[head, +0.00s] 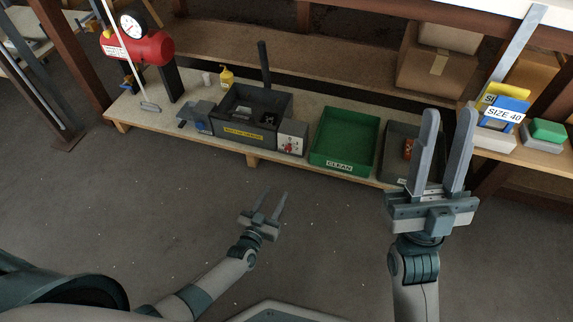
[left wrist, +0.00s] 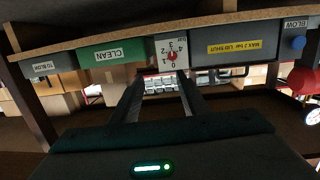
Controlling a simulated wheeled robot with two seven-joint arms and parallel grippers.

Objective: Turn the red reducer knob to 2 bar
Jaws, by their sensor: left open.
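The red reducer knob (head: 289,147) is on the front of a light grey box at the right end of the dark bin. In the left wrist view, which is upside down, the knob (left wrist: 172,56) sits amid a dial numbered 0 to 4; its setting is too small to read surely. My left gripper (head: 271,195) is open and empty, in front of and below the bench edge, apart from the knob. Its fingers point towards the dial box in the left wrist view. My right gripper (head: 450,115) is open and empty, raised at the right.
The dark bin with a yellow label (head: 243,134) stands left of the dial box, the green CLEAN tray (head: 341,165) right of it. A red tank with a gauge (head: 130,25) stands at the far left. The floor before the bench is clear.

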